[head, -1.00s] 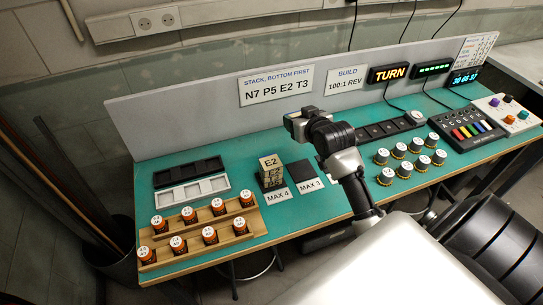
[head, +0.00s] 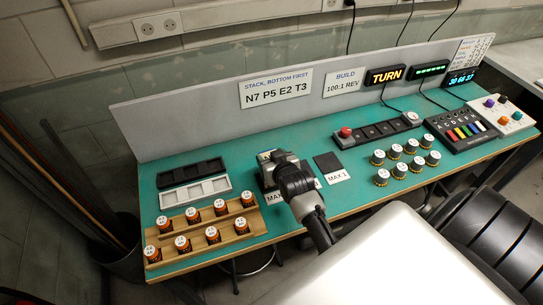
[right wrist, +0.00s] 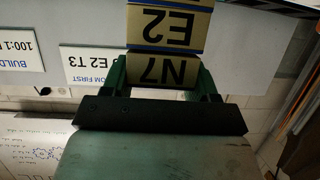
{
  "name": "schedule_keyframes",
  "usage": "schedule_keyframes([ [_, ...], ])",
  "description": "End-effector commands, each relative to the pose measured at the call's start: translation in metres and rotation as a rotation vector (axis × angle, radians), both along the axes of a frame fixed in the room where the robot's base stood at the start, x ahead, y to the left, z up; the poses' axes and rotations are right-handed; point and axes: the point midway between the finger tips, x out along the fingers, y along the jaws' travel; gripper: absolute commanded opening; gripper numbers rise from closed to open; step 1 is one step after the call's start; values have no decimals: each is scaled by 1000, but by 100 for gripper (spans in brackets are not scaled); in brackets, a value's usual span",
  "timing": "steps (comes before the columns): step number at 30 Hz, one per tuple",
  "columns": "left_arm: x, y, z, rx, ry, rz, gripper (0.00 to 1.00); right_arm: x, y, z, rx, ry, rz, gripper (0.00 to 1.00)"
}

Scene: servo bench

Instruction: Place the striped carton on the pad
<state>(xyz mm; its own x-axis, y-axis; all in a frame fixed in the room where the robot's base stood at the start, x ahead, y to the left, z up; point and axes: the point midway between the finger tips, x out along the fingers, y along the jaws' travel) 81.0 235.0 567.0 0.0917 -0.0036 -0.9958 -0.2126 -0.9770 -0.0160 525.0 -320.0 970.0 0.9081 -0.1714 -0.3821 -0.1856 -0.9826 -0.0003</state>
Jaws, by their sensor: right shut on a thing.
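My right gripper (head: 270,160) is over the stack spot at the MAX 4 label (head: 274,198). In the right wrist view its two fingers (right wrist: 163,78) are shut on a tan carton marked N7 (right wrist: 160,70). That view is upside down. A carton marked E2 (right wrist: 168,28), with dark blue stripes, shows just under the N7 carton in the world. I cannot tell whether they touch. In the head view my gripper and arm hide the stack and its pad. A bare dark pad (head: 328,161) lies to the right, by a MAX 1 label (head: 338,177). My left gripper is not in view.
A wooden rack (head: 200,243) of orange jars stands at front left, with black and white trays (head: 194,192) behind it. Signs (head: 276,89) hang on the back panel.

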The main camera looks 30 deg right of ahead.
Motion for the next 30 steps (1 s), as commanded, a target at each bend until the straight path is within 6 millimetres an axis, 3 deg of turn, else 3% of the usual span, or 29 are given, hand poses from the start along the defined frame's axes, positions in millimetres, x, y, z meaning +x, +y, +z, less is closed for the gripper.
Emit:
schedule_keyframes([
  [6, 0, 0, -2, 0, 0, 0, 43, 0, 0, -3, 0, 0, 0, 35],
  [7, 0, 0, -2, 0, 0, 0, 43, 0, 0, -3, 0, 0, 0, 62],
  [12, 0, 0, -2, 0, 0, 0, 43, 0, 0, -3, 0, 0, 0, 85],
  [20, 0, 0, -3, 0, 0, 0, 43, 0, 0, -3, 0, 0, 0, 85],
  [24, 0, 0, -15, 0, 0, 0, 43, 0, 0, -9, 1, 0, 0, 85],
  [30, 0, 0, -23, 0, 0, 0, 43, -32, 5, 6, -1, -1, 0, 85],
])
